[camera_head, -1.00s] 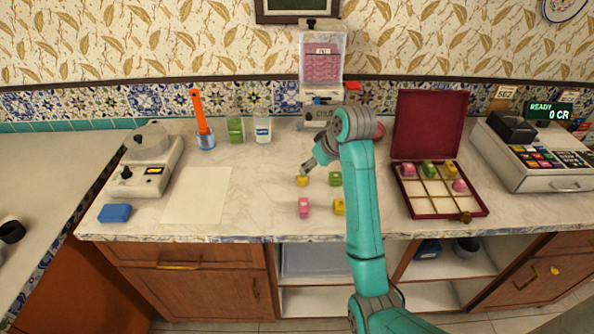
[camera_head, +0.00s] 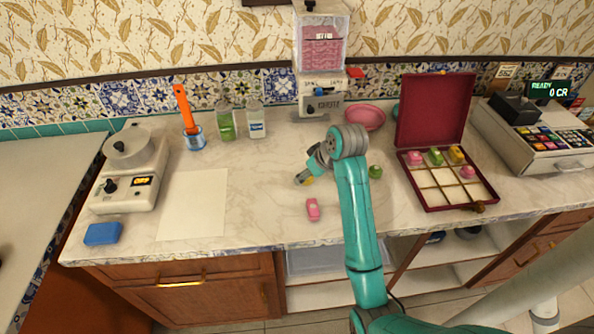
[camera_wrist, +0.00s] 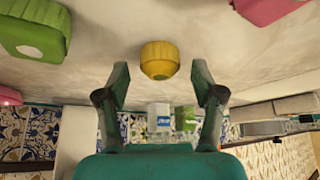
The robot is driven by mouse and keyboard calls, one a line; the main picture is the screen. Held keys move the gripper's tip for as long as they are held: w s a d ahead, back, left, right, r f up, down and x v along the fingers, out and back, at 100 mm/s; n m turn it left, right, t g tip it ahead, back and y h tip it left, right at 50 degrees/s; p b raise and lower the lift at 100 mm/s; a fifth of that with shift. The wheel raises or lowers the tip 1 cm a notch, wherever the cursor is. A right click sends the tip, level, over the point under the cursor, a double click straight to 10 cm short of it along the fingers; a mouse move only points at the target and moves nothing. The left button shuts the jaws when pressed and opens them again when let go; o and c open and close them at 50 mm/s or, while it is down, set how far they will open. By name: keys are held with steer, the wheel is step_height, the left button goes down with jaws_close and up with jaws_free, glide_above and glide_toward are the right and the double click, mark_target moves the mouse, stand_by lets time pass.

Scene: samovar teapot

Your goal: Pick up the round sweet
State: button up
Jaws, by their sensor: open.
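A yellow, round-looking sweet (camera_wrist: 159,60) lies on the marble counter. In the wrist view it sits just beyond my fingertips, centred between them. My gripper (camera_wrist: 161,78) is open and empty, with one finger on each side of the gap. In the head view my gripper (camera_head: 303,178) is low over the counter, and only a bit of the yellow sweet (camera_head: 309,181) shows beside it. A pink sweet (camera_head: 313,210) lies nearer the counter's front edge. A small green sweet (camera_head: 375,171) lies right of my arm. A blocky green sweet (camera_wrist: 35,30) shows in the wrist view.
An open dark red box (camera_head: 432,190) with a divided tray holds several sweets at right. A pink bowl (camera_head: 365,117) and dispenser (camera_head: 321,60) stand behind. White paper (camera_head: 194,204), a scale (camera_head: 130,170) and a blue block (camera_head: 102,233) are at left. My arm hides part of the counter.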

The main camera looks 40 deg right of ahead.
steer(key=shift+w+f, duration=0.15)
steer(key=shift+f, duration=0.2)
steer(key=c, duration=1)
